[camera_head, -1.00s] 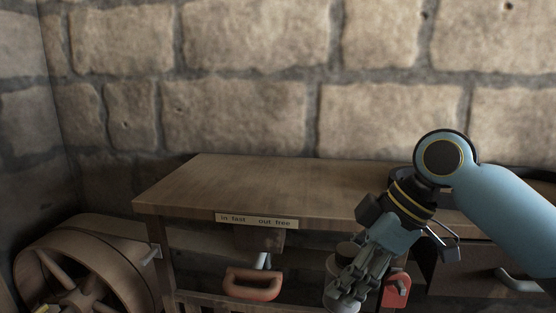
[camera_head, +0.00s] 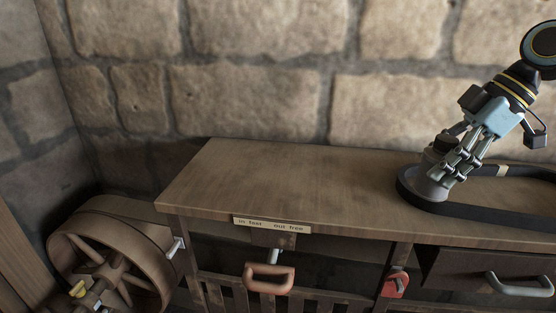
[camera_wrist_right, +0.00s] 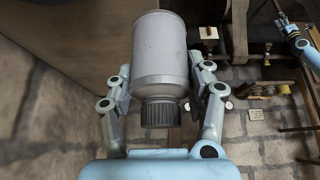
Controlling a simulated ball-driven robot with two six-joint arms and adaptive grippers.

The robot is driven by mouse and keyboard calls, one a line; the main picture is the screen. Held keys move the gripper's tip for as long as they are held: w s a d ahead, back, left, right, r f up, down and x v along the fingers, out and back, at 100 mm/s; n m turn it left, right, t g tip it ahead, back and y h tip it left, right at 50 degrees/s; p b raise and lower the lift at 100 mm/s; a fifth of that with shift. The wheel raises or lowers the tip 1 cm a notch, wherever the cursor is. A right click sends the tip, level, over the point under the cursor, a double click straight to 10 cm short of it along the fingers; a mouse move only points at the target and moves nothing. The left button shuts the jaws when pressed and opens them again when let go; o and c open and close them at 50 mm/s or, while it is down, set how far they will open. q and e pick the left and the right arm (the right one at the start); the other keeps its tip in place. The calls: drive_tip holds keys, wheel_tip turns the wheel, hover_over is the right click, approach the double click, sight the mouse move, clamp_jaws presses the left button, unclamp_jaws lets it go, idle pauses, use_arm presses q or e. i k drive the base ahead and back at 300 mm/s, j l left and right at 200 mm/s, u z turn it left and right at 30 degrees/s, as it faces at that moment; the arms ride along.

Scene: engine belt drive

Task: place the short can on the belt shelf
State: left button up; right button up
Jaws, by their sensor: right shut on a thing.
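My right gripper (camera_head: 455,165) is at the right of the head view, low over the wooden top. It is shut on the short can (camera_wrist_right: 160,50), a grey cylinder with a black ribbed cap on the palm side. The can (camera_head: 431,172) also shows in the head view, upright or nearly so, at the left end of a black belt loop (camera_head: 480,211) on the wooden shelf top (camera_head: 300,178). I cannot tell whether the can touches anything below. A small blue arm (camera_wrist_right: 303,46) shows at the upper right of the wrist view; its gripper state is unclear.
A label strip (camera_head: 271,226) is on the shelf's front edge, above an orange-brown handle (camera_head: 269,279). A red latch (camera_head: 396,283) and a drawer (camera_head: 490,272) are to the right. A large spoked wheel (camera_head: 105,255) stands at left. The top's left and middle are clear.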

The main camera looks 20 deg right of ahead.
sight(315, 185)
drive_tip(key=i, duration=0.85)
